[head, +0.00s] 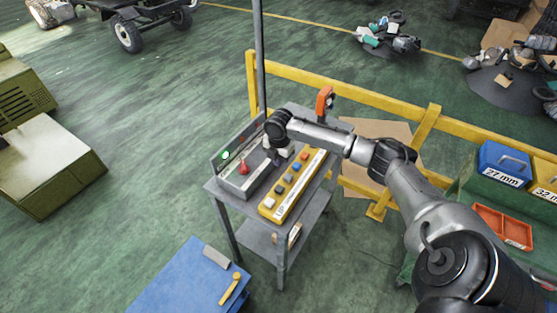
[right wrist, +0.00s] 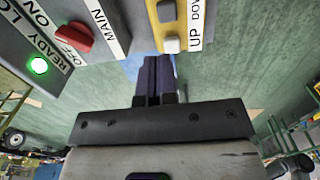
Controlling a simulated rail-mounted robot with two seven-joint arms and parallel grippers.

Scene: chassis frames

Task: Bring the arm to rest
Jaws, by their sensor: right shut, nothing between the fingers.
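My right arm reaches in from the right in the head view. Its gripper (head: 276,158) points down above the grey cart (head: 262,241), between a grey switch box (head: 234,184) and a yellow button box (head: 268,207). In the right wrist view the dark fingers of the right gripper (right wrist: 156,75) are together with nothing between them. The switch box there shows a lit green light (right wrist: 38,66) and a red switch (right wrist: 73,37). The yellow box has a pale button (right wrist: 171,45) beside the UP label. I cannot tell whether the fingers touch anything. My left gripper is out of view.
A yellow rail (head: 350,93) runs behind the cart, and a grey post (head: 259,40) rises beside it. An orange-handled thing (head: 324,101) stands at the cart's back. A blue surface (head: 185,285) is in front. Blue (head: 505,160) and red (head: 502,226) bins are right.

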